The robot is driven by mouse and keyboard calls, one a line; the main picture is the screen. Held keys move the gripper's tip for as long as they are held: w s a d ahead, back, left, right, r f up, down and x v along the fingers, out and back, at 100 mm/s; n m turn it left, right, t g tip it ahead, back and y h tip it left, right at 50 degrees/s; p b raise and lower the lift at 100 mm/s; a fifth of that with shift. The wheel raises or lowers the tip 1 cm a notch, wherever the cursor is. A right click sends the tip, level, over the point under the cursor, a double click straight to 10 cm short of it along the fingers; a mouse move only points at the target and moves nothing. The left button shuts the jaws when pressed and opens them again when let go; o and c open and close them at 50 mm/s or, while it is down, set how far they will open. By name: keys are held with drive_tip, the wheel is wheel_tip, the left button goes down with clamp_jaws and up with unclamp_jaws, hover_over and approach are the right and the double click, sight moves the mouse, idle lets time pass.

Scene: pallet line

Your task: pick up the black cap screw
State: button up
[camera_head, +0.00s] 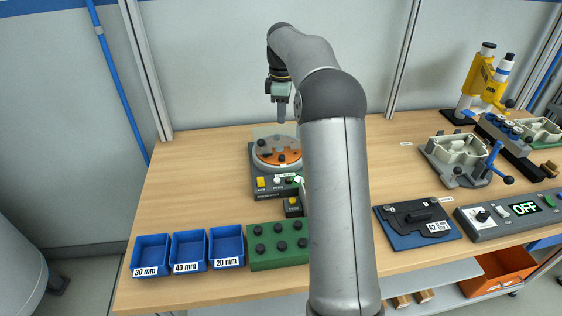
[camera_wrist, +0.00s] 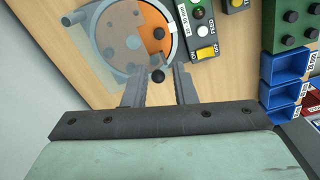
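A round feeder (camera_head: 277,164) on a dark base carries an orange plate (camera_head: 290,157) partly under a clear cover. Small dark round pieces lie on it. In the wrist view a round black cap screw head (camera_wrist: 157,76) shows near the feeder's rim, in the gap between my fingertips. Another dark round piece (camera_wrist: 158,33) sits on the orange plate (camera_wrist: 152,18). My gripper (camera_head: 282,118) points down above the feeder. In the wrist view its two fingers (camera_wrist: 160,74) are apart. No contact with the screw is visible, and its height below the fingers is unclear.
A green block (camera_head: 279,255) with several black round pieces stands in front of the feeder. Blue bins (camera_head: 188,251) labelled 30, 40 and 20 mm stand left of it. A black fixture on a blue plate (camera_head: 405,239) and an OFF panel (camera_head: 510,212) are right. The left tabletop is clear.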

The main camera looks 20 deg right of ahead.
drive_tip(key=p, duration=0.1)
hover_over(282, 156)
wheel_tip(282, 156, down, 10)
drive_tip(key=shift+s+f, duration=0.15)
drive_tip(key=shift+f+p, duration=0.95)
drive_tip(key=shift+f, duration=1.7)
clamp_jaws()
